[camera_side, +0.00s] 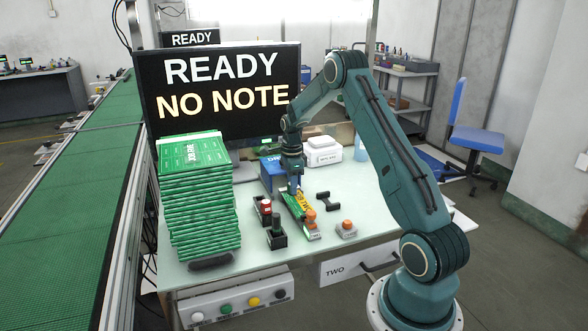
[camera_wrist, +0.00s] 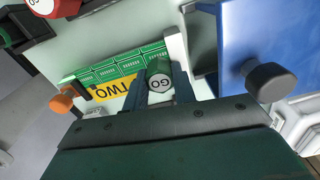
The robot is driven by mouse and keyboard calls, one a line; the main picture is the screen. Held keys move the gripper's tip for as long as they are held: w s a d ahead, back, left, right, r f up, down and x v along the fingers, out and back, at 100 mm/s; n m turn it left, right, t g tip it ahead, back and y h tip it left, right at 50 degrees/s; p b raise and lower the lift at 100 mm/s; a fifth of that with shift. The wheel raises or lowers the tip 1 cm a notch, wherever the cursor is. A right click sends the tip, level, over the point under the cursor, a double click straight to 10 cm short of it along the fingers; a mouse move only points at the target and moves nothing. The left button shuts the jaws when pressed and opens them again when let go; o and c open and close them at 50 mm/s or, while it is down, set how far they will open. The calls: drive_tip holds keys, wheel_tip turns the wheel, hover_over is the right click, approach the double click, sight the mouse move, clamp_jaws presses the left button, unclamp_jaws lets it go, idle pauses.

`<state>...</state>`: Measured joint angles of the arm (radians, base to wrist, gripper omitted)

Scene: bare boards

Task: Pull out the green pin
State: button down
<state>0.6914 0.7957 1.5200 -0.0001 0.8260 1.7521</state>
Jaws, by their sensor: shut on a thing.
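The green pin (camera_wrist: 159,78), with a grey round top marked "GO", is between the two fingers of my gripper (camera_wrist: 161,92) in the wrist view. The gripper is shut on it. The pin shows over the end of the green board (camera_wrist: 115,68) with the yellow "TWO" label (camera_wrist: 112,97). I cannot tell whether it is still seated. In the side view my gripper (camera_side: 294,187) points down at the far end of this board (camera_side: 300,208); the pin is not clear there. An orange knob (camera_side: 310,216) is at the board's near end.
Left of the board stand two black holders, one with a red-topped piece (camera_side: 266,205). A blue box (camera_side: 271,172) is close behind my gripper. Green stacked boards (camera_side: 195,205) stand left.

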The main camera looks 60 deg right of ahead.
drive_tip(key=shift+r, duration=0.75)
idle(0.4)
drive_tip(key=shift+r, duration=3)
drive_tip(key=shift+r, duration=0.1)
